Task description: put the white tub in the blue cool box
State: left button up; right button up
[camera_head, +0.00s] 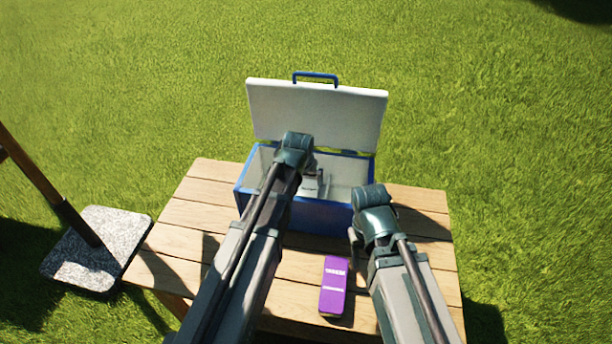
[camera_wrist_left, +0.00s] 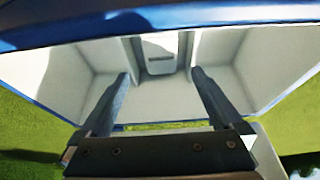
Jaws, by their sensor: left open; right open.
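The blue cool box (camera_head: 320,216) stands on the wooden table with its white lid (camera_head: 318,115) raised at the back. In the left wrist view its pale inside (camera_wrist_left: 225,75) fills the upper half. A white block with a grey patch, apparently the white tub (camera_wrist_left: 158,50), is inside the box, beyond my fingertips; its base is hard to make out. My left gripper (camera_wrist_left: 160,78) is open over the box, its fingers apart and apparently empty. In the head view my left arm hides part of the box. My right gripper (camera_head: 356,247) is open, low at the box's front right, partly hidden by its wrist.
A purple case with white bands (camera_head: 333,287) lies on the wooden table (camera_head: 200,213) in front of the box, left of my right arm. A grey speckled slab (camera_head: 95,262) with a post stands left of the table. Grass surrounds everything. The table's left part is clear.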

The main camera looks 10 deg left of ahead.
pick_arm(q)
jog(key=p+v, duration=0.2)
jog(key=v, duration=0.1)
jog(key=shift+s+r, duration=0.15)
jog(key=shift+r, duration=0.2)
pick_arm(e)
notch_tip(320, 180, up, 4)
jog(key=shift+f, duration=0.25)
pick_arm(q)
jog(key=shift+f, duration=0.1)
pick_arm(e)
jog(key=shift+f, duration=0.1)
